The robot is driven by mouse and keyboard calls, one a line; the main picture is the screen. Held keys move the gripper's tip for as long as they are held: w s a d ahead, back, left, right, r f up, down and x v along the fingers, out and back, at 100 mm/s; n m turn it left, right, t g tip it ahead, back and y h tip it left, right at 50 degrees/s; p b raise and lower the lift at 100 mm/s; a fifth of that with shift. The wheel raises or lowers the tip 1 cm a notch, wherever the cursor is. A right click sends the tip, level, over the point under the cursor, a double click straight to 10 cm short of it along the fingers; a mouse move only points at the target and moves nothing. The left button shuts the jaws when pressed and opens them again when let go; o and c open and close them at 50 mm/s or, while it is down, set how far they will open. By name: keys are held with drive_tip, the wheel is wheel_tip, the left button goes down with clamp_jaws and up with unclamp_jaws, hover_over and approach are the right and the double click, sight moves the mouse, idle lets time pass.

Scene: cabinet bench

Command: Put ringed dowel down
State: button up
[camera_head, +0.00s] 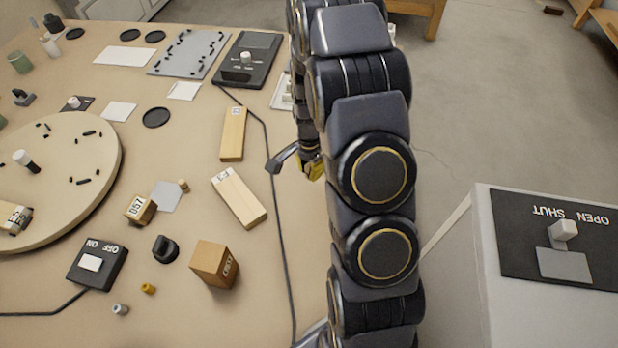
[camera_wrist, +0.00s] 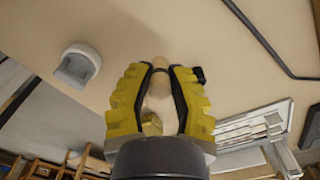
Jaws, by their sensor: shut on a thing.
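The ringed dowel (camera_wrist: 158,98) is a pale wooden rod in the wrist view, with a dark band near its far end. My gripper (camera_wrist: 160,72) has yellow ribbed fingers closed on both sides of it. The dowel's lower part is hidden by the gripper body. The tan bench top (camera_wrist: 180,25) lies beyond it; I cannot tell if the dowel touches it. In the head view my gripper (camera_head: 312,166) shows only partly, at the bench's right side, behind my arm. The dowel cannot be made out there.
A grey curved holder (camera_wrist: 78,66) stands left of the fingers in the wrist view. A black cable (camera_head: 272,190) runs along the bench. Wooden blocks (camera_head: 233,134) and (camera_head: 239,197) lie left of my gripper. A white cabinet (camera_head: 485,265) with a switch stands right.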

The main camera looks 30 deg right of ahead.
drive_tip(key=w+a+r+n, duration=0.1)
drive_tip(key=w+a+r, duration=0.8)
drive_tip(key=w+a, duration=0.2)
approach(230, 138)
drive_tip(key=s, duration=0.1)
drive_tip(key=s+r, duration=0.1)
drive_tip(key=s, duration=0.1)
drive_tip(key=s+r, duration=0.1)
drive_tip(key=shift+s+a+r, duration=0.1)
drive_tip(key=shift+s+a, duration=0.15)
drive_tip(key=shift+s, duration=0.1)
drive_tip(key=w+f, duration=0.1)
drive_tip(key=f, duration=0.1)
drive_tip(key=w+f, duration=0.2)
drive_tip(key=shift+w+d, duration=0.1)
drive_tip(key=shift+d, duration=0.1)
drive_tip(key=shift+w+d+f, duration=0.1)
drive_tip(key=shift+w+f, duration=0.75)
drive_tip(key=shift+f, duration=0.15)
drive_tip(key=shift+s+f, duration=0.1)
drive_tip(key=shift+f, duration=1.3)
drive_tip(key=shift+f, duration=0.1)
drive_tip(key=o, duration=0.7)
